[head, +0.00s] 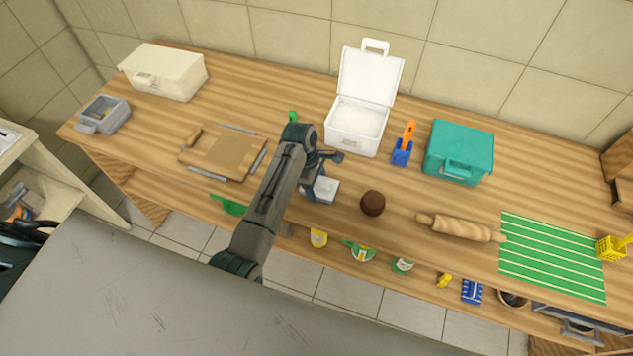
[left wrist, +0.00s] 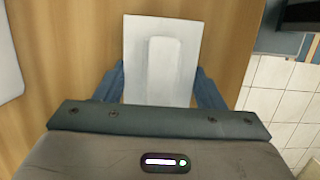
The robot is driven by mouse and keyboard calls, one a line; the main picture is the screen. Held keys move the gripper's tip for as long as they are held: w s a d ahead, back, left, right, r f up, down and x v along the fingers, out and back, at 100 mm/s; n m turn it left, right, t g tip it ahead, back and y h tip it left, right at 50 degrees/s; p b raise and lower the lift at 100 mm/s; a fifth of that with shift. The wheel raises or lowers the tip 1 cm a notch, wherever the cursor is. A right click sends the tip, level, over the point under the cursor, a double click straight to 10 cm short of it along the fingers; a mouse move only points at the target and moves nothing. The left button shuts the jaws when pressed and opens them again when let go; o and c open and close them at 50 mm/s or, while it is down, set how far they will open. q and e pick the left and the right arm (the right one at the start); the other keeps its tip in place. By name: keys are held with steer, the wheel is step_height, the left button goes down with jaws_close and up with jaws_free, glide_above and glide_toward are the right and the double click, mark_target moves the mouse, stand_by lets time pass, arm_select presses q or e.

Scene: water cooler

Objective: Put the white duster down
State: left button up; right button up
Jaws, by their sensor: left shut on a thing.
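The white duster (head: 326,188) is a flat white rectangular board with a raised bar on its back. In the left wrist view the duster (left wrist: 165,60) sits between the two blue fingers of my left gripper (left wrist: 160,90), which is shut on it. In the head view my left gripper (head: 315,187) is partly hidden by my arm and is near the front edge of the wooden table (head: 290,215). I cannot tell whether the duster touches the tabletop. My right gripper is not in view.
A brown ball (head: 373,203) lies just right of the duster, then a rolling pin (head: 460,228) and a green striped mat (head: 552,258). Behind stand an open white box (head: 352,140), a blue-orange item (head: 403,150) and a teal case (head: 459,150). A wooden board (head: 222,154) lies left.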

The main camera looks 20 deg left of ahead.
arm_select(q)
steer(key=o, duration=1.1)
steer(key=shift+o, duration=1)
steer(key=shift+f, duration=0.15)
steer(key=shift+s, duration=0.1)
